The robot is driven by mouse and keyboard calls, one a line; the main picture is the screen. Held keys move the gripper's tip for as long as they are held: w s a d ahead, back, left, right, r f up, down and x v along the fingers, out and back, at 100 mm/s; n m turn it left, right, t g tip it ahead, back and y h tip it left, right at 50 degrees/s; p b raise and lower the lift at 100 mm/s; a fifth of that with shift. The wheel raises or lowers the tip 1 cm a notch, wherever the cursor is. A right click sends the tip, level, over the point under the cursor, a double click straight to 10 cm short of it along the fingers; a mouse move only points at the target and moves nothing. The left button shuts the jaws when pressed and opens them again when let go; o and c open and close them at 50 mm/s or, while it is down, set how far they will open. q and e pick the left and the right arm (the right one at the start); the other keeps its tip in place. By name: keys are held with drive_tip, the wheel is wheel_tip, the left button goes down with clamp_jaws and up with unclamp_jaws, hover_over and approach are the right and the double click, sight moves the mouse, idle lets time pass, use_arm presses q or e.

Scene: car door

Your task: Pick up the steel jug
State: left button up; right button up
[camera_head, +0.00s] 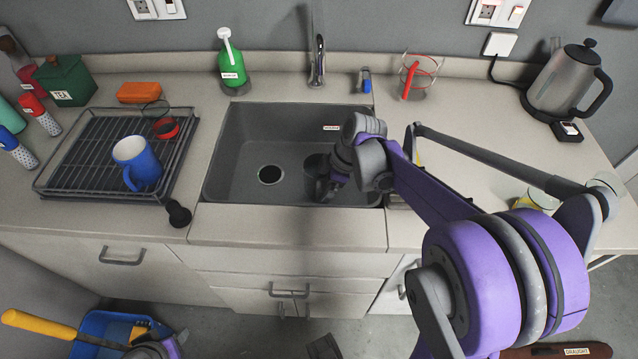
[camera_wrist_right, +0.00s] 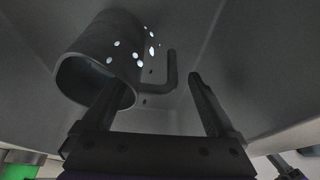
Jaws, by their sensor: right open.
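The steel jug (camera_head: 316,172) is a dark grey cylinder in the right part of the sink, partly covered by my right gripper (camera_head: 331,186). In the right wrist view the jug (camera_wrist_right: 100,60) shows its open rim, pale spots on its wall and a bent handle (camera_wrist_right: 172,75). My right gripper (camera_wrist_right: 163,95) is open. Its left finger overlaps the jug's body in the picture, and the handle shows between the two fingers. I cannot tell whether a finger touches the jug. A grey and purple part of my left arm shows at the bottom edge, without visible fingers.
The grey sink (camera_head: 235,165) has walls around the jug and a tap (camera_head: 317,60) behind. A drying rack (camera_head: 85,165) with a blue mug (camera_head: 138,162) stands left. A green bottle (camera_head: 231,68), glass beaker (camera_head: 415,80) and kettle (camera_head: 565,80) stand along the back.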

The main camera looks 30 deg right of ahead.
clamp_jaws()
idle(0.4)
drive_tip(key=shift+r, duration=0.1)
wheel_tip(320, 180, up, 10)
drive_tip(key=shift+p, duration=0.7)
